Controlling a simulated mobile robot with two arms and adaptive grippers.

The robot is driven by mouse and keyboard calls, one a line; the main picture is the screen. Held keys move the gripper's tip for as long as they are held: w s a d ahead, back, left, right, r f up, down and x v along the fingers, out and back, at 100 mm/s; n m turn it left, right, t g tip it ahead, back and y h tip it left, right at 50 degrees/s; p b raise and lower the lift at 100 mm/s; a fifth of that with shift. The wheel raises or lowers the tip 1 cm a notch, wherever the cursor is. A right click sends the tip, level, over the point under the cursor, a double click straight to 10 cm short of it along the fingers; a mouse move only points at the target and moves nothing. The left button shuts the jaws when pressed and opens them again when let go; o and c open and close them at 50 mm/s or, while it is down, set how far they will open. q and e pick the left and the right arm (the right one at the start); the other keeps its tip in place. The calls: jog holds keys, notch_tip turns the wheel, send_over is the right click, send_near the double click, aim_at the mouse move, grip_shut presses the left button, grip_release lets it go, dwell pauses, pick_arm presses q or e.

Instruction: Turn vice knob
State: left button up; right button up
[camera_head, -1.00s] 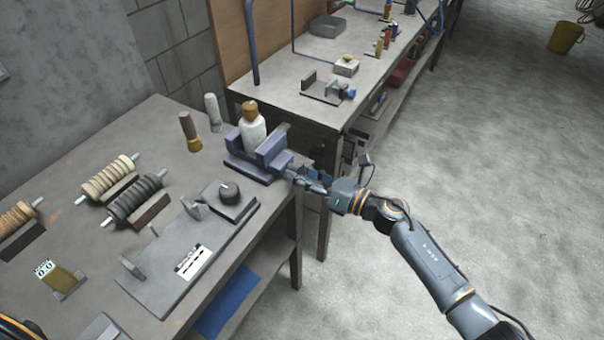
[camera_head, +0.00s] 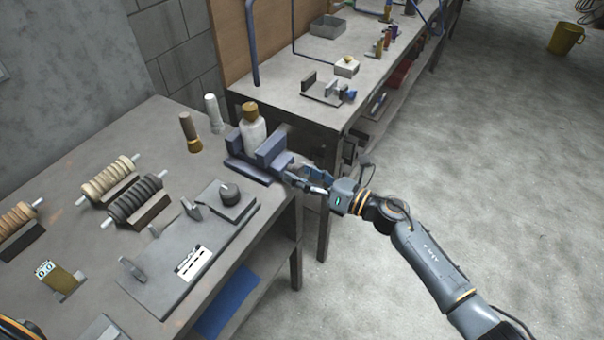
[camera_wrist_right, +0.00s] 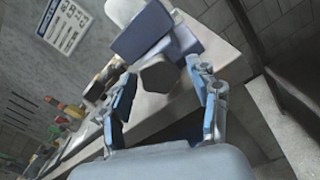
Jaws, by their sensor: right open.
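The blue vice (camera_head: 270,150) stands at the right corner of the grey workbench, with a white bottle (camera_head: 253,132) with a brown cap between its jaws. In the right wrist view, the vice's dark grey faceted knob (camera_wrist_right: 167,76) faces me at the fingertip end of my right gripper (camera_wrist_right: 163,84). One blue finger is on each side of it, with gaps visible. In the head view, my right gripper (camera_head: 303,174) is open beside the vice's right side, where the knob is hard to make out.
A flat grey fixture with a round black knob (camera_head: 230,191) lies on the workbench in front of the vice. Spools (camera_head: 135,198) stand to the left. A second bench (camera_head: 330,100) stands behind.

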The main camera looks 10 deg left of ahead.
jog(key=v, duration=1.2)
